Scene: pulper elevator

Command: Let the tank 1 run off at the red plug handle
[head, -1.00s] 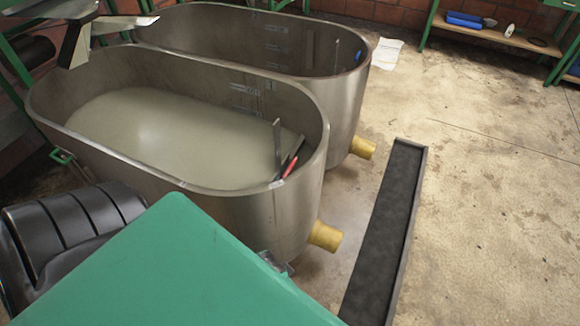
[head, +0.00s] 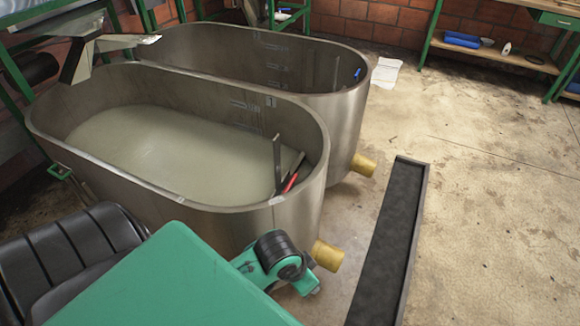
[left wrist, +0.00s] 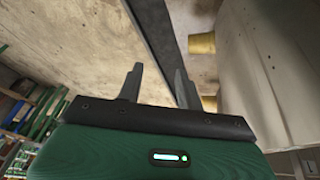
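The near steel tank (head: 235,222) holds cloudy water (head: 165,150). The red plug handle (head: 290,182) lies at a slant inside its right end, beside an upright grey plate (head: 277,165). Its plug end is hidden. A yellow outlet pipe (head: 327,255) sticks out low from this tank. My left gripper (left wrist: 158,68) is open and empty in the left wrist view, with its fingers apart. That view also shows the tank wall (left wrist: 275,75) to the right of the fingers. My right gripper is not in view.
A second tank (head: 345,115) with a blue handle (head: 357,73) and yellow outlet (head: 363,165) stands behind. A dark floor channel (head: 388,245) runs beside the outlets. Paper (head: 386,73) lies on the floor. The floor at right is clear; a workbench (head: 490,52) stands beyond.

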